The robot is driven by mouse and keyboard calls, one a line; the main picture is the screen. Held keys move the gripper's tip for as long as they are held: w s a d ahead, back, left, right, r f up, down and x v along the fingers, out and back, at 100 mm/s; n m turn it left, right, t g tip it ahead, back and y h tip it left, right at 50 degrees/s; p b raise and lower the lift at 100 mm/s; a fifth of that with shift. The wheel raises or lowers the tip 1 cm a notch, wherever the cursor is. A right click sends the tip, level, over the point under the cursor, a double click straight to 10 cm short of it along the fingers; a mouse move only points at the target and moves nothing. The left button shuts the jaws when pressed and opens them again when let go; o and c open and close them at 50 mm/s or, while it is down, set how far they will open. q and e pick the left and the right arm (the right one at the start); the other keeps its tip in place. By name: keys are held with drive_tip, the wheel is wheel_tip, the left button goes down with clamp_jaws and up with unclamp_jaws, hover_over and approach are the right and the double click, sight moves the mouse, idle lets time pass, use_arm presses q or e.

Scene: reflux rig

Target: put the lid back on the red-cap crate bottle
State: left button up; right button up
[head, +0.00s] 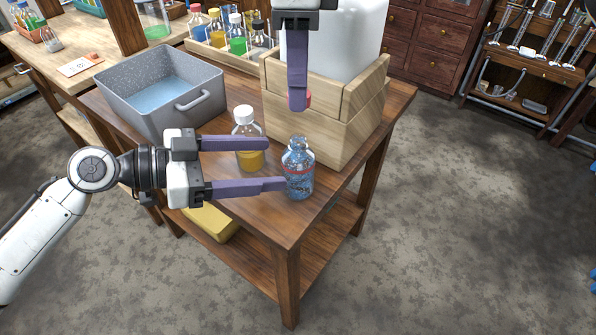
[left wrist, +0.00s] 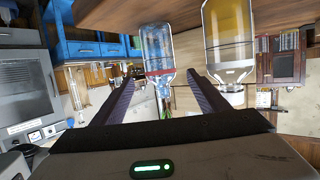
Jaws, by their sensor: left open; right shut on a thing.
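The open clear glass bottle (head: 299,172) stands upright near the table's front corner, with bluish contents and a red ring at its neck; it also shows, upside down, in the left wrist view (left wrist: 158,48). The red cap (head: 303,97) is in my right gripper (head: 298,103), above and behind the bottle; the grip itself is largely hidden. My left gripper (head: 275,164) is open and empty, pointing right. In the left wrist view, the clear bottle shows between the fingertips (left wrist: 160,82), apparently beyond them. In the head view, the lower fingertip overlaps the bottle's left side; contact is unclear.
A white-capped amber bottle (head: 248,158) stands behind my left fingers and right of them in the left wrist view (left wrist: 230,40). A wooden box (head: 325,125) holding a white container, a grey tub (head: 130,108) and a bottle crate (head: 222,58) crowd the back of the table.

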sight(298, 161)
use_arm(q)
drive_tip(key=x, duration=0.7)
drive_tip(key=shift+w+d+f, duration=0.1)
drive_tip(key=shift+d, duration=0.15)
drive_tip(key=c, duration=1.6)
use_arm(e)
drive_tip(key=shift+f, duration=2.5)
drive_tip(key=shift+a+f, duration=0.1)
drive_tip(key=shift+f, duration=0.8)
drive_tip(key=shift+f, duration=0.55)
